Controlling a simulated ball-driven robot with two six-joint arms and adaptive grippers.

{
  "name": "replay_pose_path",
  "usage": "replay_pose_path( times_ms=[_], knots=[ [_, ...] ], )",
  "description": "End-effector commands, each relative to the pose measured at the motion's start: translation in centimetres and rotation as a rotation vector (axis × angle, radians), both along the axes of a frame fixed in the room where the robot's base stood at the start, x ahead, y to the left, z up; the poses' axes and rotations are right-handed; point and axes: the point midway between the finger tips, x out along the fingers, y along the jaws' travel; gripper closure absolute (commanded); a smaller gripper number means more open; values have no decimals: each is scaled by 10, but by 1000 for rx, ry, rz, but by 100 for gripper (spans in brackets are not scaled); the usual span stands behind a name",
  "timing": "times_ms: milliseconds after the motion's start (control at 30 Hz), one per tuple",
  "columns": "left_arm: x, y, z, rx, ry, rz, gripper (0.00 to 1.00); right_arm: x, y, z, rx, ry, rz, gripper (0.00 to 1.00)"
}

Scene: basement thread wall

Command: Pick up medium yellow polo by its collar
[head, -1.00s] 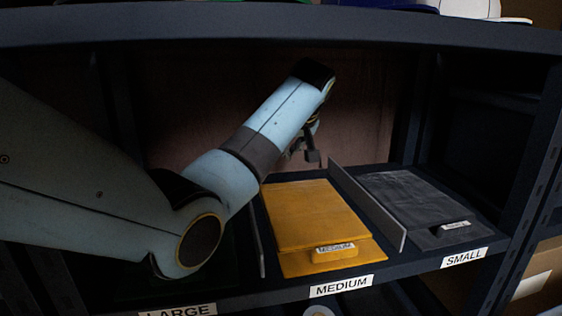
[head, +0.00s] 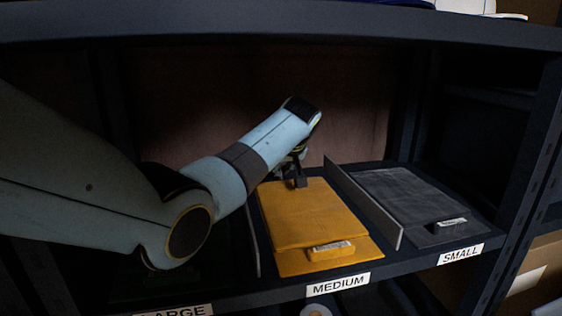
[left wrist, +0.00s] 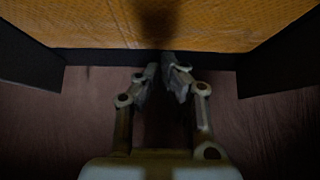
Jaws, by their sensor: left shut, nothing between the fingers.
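The yellow polo (head: 312,215) lies folded flat in the shelf bay labelled MEDIUM, with its small tag (head: 331,248) at the front edge. It also fills the top of the left wrist view (left wrist: 165,22). My left gripper (head: 300,183) is over the far part of the polo. In the left wrist view its fingers (left wrist: 164,66) are close together, with nothing between them, near the polo's far edge. Whether the fingertips touch the cloth I cannot tell. The collar is not clearly made out. My right gripper is not in view.
A divider (head: 362,203) separates the polo from a dark folded shirt (head: 405,196) in the SMALL bay. Another divider (head: 251,238) stands on the left, by the LARGE bay. The upper shelf (head: 300,36) hangs above my arm. A back panel closes the bay behind.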

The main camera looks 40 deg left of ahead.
Motion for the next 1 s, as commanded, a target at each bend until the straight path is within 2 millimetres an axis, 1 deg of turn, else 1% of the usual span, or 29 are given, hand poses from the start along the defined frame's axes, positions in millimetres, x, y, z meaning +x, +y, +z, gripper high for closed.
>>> replay_pose_path(
  times_ms=[133,500,567,667,800,900,1000],
  knots=[
    [-5,-6,0,-1,1,0,100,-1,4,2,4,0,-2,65],
    [-7,-8,0,-1,2,1,100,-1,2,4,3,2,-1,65],
    [-10,-12,1,-1,3,-2,100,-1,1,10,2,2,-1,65],
    [-19,-23,4,-2,4,-2,100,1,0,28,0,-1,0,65],
    [-36,-43,5,-3,4,-1,100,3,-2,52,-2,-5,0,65],
    [-46,-54,4,-2,4,-2,100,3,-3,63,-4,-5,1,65],
    [-52,-61,2,-2,1,0,100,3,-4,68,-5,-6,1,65]
  ],
)
